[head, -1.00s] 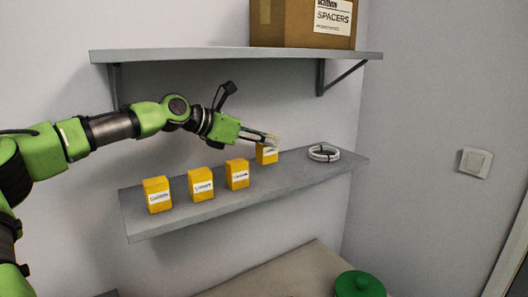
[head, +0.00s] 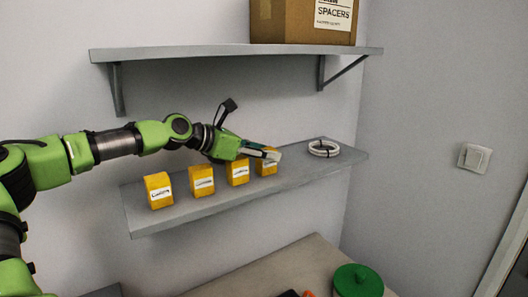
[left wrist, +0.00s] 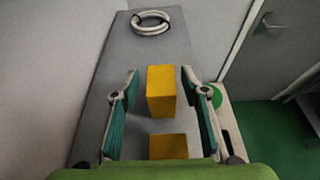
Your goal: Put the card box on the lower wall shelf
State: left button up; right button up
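Yellow card boxes with white labels stand in a row on the grey lower wall shelf (head: 225,207). The rightmost card box (head: 267,167) appears to rest upright on the shelf, partly hidden by my left gripper (head: 273,155). In the left wrist view this yellow box (left wrist: 161,92) lies between the two teal-padded fingers, with a gap on each side. My left gripper is open and not pinching it. Another yellow box (left wrist: 168,147) is nearer the palm, partly cut off by the gripper body. My right gripper is not in view.
A white cable coil (head: 323,148) lies at the shelf's right end. An upper shelf (head: 220,54) above carries a brown box marked SPACERS (head: 285,22). Below are a table (head: 260,270) and a green round object (head: 358,281). A light switch (head: 475,158) is on the right wall.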

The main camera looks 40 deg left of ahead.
pick_arm(q)
jog(key=shift+r, duration=0.1)
jog(key=shift+r, duration=0.25)
jog(key=shift+v, duration=3.1)
jog(key=shift+b+v, duration=1)
jog(key=shift+v, duration=0.4)
jog(key=shift+s+a+b, duration=0.15)
jog(key=shift+s+b, duration=0.3)
jog(key=shift+b, duration=0.25)
jog(key=shift+b+v, duration=0.55)
jog(key=shift+v, duration=0.45)
